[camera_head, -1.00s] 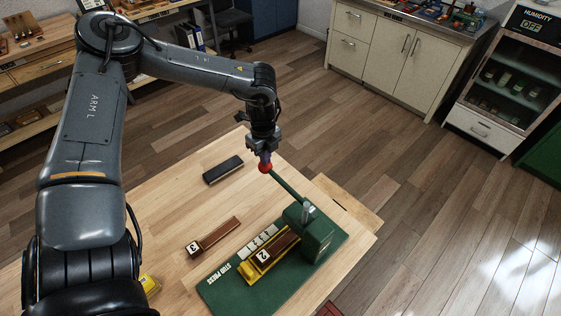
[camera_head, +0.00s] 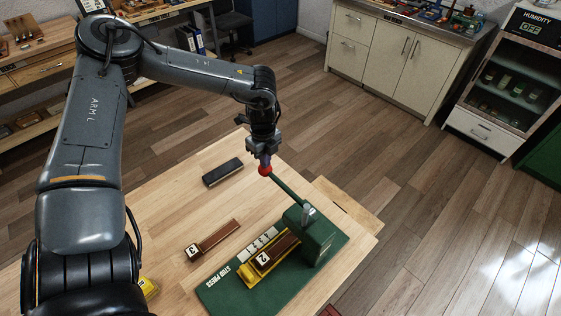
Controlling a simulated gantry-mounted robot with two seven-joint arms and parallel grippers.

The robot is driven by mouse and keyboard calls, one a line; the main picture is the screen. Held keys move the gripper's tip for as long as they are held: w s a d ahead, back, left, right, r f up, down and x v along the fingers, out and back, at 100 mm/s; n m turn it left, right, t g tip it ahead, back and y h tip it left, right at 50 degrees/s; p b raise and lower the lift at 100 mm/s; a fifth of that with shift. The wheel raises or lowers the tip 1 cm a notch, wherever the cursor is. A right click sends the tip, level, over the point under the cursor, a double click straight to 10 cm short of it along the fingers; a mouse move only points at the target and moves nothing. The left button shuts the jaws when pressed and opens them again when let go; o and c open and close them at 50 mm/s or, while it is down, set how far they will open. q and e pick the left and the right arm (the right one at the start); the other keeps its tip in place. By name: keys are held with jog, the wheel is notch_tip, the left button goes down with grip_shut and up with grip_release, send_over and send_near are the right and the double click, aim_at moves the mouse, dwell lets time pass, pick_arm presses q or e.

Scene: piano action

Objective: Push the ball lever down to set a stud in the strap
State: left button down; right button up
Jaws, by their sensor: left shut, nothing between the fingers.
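The stud press (camera_head: 316,238) is a green machine on a green base at the table's right. Its lever (camera_head: 288,189) slants up and back to a red ball (camera_head: 265,170) at its tip. My left gripper (camera_head: 264,158) is shut, directly above the red ball, seemingly touching it; a small gap cannot be ruled out. A brown strap marked 2 (camera_head: 277,250) lies in the yellow holder (camera_head: 250,277) on the press base, its right end at the press head. Any stud is too small to see. My right gripper is not in view.
A brown strap marked 3 (camera_head: 213,240) lies on the wooden table (camera_head: 180,215) left of the press. A black block (camera_head: 222,172) lies behind it. White tiles (camera_head: 259,243) line the holder. A yellow object (camera_head: 148,288) is near my left arm.

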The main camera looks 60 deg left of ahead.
pick_arm(q)
notch_tip(320, 180, up, 2)
jog(key=shift+r+p, duration=0.15)
jog(key=shift+p, duration=0.55)
notch_tip(320, 180, up, 12)
jog(key=p, duration=0.8)
jog(key=shift+r, duration=0.2)
